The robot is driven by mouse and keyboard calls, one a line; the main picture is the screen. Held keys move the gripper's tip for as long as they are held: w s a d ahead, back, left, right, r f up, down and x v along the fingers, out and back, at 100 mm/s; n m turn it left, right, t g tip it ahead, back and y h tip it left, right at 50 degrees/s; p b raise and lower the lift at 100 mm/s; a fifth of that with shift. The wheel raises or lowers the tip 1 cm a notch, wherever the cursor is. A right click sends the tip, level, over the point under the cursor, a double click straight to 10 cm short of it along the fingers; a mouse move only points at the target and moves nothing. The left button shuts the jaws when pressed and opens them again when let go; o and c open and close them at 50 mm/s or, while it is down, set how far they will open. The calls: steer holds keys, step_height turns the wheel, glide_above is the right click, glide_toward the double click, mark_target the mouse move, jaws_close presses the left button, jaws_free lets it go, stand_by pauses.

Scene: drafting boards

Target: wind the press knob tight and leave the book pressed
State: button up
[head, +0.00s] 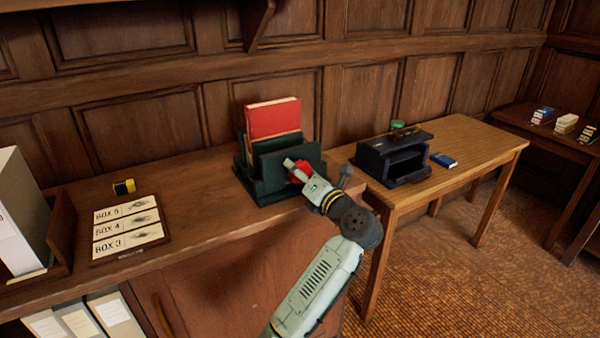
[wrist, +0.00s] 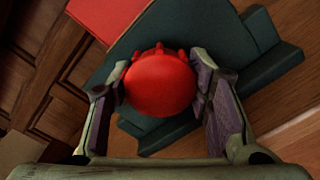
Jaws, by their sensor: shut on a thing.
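The dark green book press (head: 262,183) stands on the wooden cabinet top. A red book (head: 273,119) stands upright in it, its upper part showing above the green plates; its lower part is hidden. The round red press knob (wrist: 158,84) is on the press's front side. My gripper (head: 300,171) reaches it from the front right. In the wrist view the fingers are shut on the knob, one on each side. I cannot tell from these frames how tight the knob is or whether the plates touch the book.
A card board (head: 128,257) with box labels and a small yellow-black object (head: 124,187) lie left of the press. A grey file box (head: 22,215) is at far left. A dark blue box (head: 392,157) with a green-topped piece and a blue book (head: 443,160) are on the right table.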

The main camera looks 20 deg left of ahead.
steer(key=shift+a+r+m, duration=0.1)
steer(key=shift+r+m, duration=0.1)
steer(key=shift+m, duration=0.6)
steer(key=m, duration=0.3)
steer(key=shift+m, duration=0.3)
steer(key=shift+f+m, duration=0.1)
steer(key=shift+m, duration=0.6)
steer(key=shift+f+m, duration=0.15)
steer(key=shift+m, duration=0.15)
steer(key=shift+m, duration=0.9)
